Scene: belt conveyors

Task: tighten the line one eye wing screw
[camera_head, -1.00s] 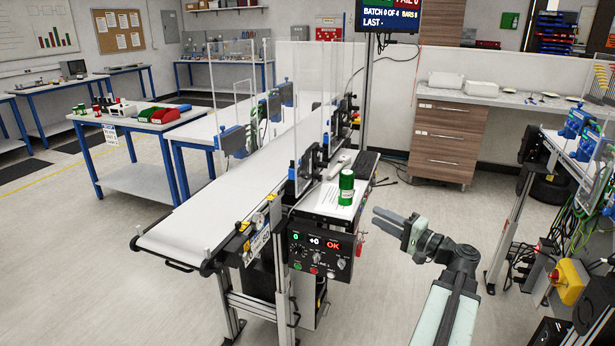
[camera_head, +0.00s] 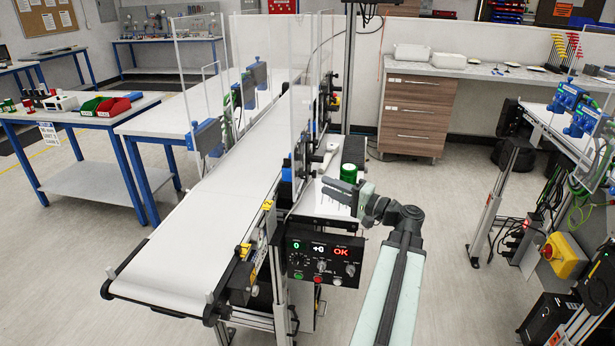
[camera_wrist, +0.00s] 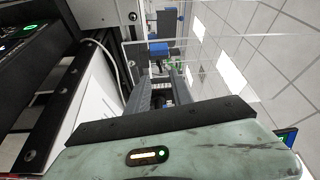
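The line one conveyor (camera_head: 215,205) runs away from me, with the LINE 1 control panel (camera_head: 325,262) at its near right side. Small dark brackets and a blue part (camera_head: 287,173) sit along the belt's right edge by the clear guards. The eye and its wing screw are too small to make out. My gripper (camera_head: 337,191) reaches left over the shelf behind the panel, right of those brackets. Its grey fingers also show in the wrist view (camera_wrist: 162,95), with a gap between them. It looks open and empty.
Clear guard panels (camera_head: 305,125) rise along the belt. A second bench with blue devices (camera_head: 570,125) is at the right. The floor between is free.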

